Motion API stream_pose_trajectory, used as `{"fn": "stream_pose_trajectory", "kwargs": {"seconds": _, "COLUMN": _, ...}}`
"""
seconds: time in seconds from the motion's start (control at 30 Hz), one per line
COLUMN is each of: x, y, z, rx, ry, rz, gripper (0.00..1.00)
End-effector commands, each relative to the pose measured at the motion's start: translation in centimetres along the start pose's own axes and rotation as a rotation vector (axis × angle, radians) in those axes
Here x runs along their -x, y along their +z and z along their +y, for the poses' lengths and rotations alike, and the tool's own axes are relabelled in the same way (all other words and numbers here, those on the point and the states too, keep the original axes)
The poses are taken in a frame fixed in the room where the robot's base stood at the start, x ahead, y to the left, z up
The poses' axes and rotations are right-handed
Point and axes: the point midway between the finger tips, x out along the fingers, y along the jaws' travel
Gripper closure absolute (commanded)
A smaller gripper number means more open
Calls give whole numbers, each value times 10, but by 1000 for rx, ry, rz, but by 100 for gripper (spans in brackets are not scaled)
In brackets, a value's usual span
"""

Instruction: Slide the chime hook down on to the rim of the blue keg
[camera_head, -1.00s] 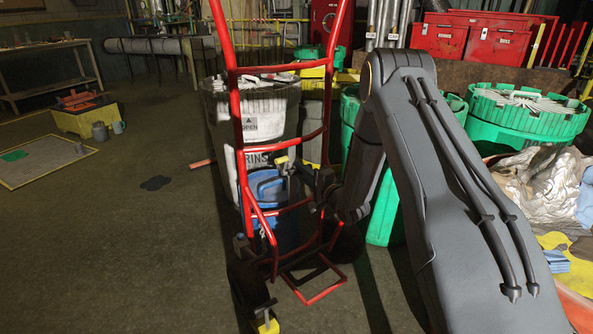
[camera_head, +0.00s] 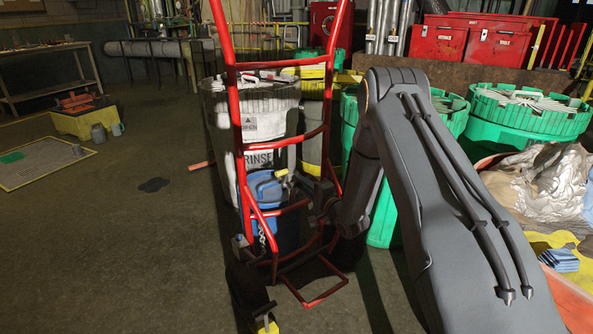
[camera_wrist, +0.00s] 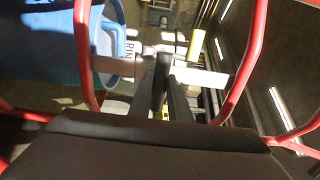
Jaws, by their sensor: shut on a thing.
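The blue keg (camera_head: 264,188) stands upright behind the frame of the red hand truck (camera_head: 240,150). In the wrist view the keg (camera_wrist: 45,45) lies sideways at the upper left, its rim towards the middle. My gripper (camera_head: 297,181) is at the truck's frame, beside the keg's top. In the wrist view my gripper (camera_wrist: 163,78) is shut on the chime hook (camera_wrist: 207,76), a pale metal bar. The bar's left end overlaps the keg's rim in the picture; I cannot tell whether they touch. A small yellow piece (camera_head: 281,173) shows by the gripper.
Red truck tubes pass close on both sides of my gripper. A white drum marked RINSE (camera_head: 262,127) stands just behind the keg. Green drums (camera_head: 520,120) stand to the right. The floor at left is mostly open around a dark stain (camera_head: 153,184).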

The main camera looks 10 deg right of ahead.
Motion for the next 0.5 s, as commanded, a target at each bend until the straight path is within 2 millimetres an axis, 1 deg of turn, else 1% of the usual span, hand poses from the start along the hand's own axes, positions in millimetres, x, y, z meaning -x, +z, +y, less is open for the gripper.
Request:
{"fn": "stream_pose_trajectory", "kwargs": {"seconds": 0.03, "x": 0, "y": 0, "z": 6, "rx": -1, "ry": 3, "rz": 1, "gripper": 100}}
{"fn": "stream_pose_trajectory", "kwargs": {"seconds": 0.5, "x": 0, "y": 0, "z": 31, "rx": -1, "ry": 3, "rz": 1, "gripper": 100}}
